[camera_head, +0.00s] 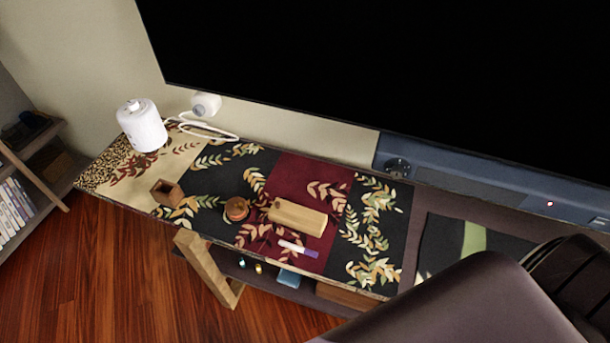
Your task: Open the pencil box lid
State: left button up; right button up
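A light wooden box (297,217), which looks like the pencil box, lies flat near the middle of the patterned table runner (225,167). Its top looks closed, with a narrower end to the left. A marker (298,248) with a white body and purple end lies just in front of it. Neither of my grippers is in view, so nothing is seen touching the box.
A round brown jar (236,209) and a small open wooden cup (167,192) stand left of the box. A white canister (142,125) and cable are at the back left. A large black screen (400,70) hangs behind. A dark brown shape covers the lower right.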

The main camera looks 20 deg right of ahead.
aim_at(300, 215)
jog(key=z, duration=0.7)
